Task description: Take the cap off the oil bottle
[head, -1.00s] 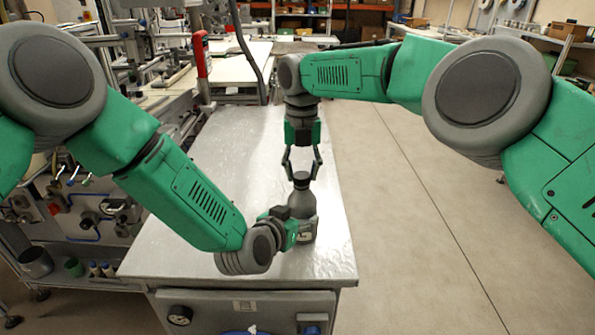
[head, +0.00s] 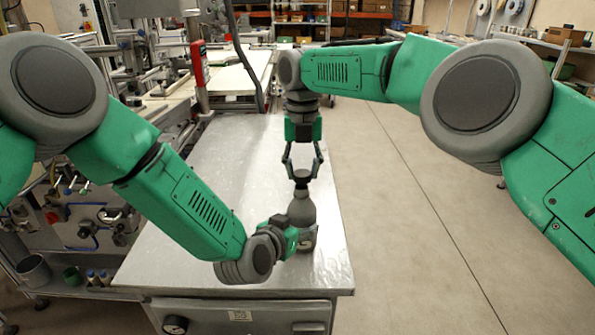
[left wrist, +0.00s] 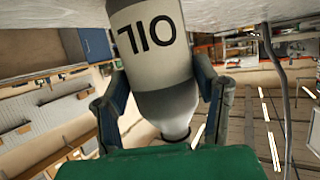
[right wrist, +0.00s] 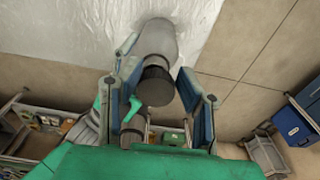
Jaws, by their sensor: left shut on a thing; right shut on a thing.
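The grey oil bottle (head: 302,212) stands upright near the table's front right part. My left gripper (head: 296,240) is shut around its body from the left. In the left wrist view the bottle (left wrist: 155,75) shows its OIL label upside down between the two fingers, with its neck uncapped at the lower end. The dark cap (head: 301,176) is held between the fingertips of my right gripper (head: 302,170), slightly above the bottle's neck. In the right wrist view the cap (right wrist: 155,87) sits between the fingers, in front of the bottle (right wrist: 157,40).
The metal table (head: 235,165) is otherwise clear around the bottle. Open floor (head: 410,220) lies to the right.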

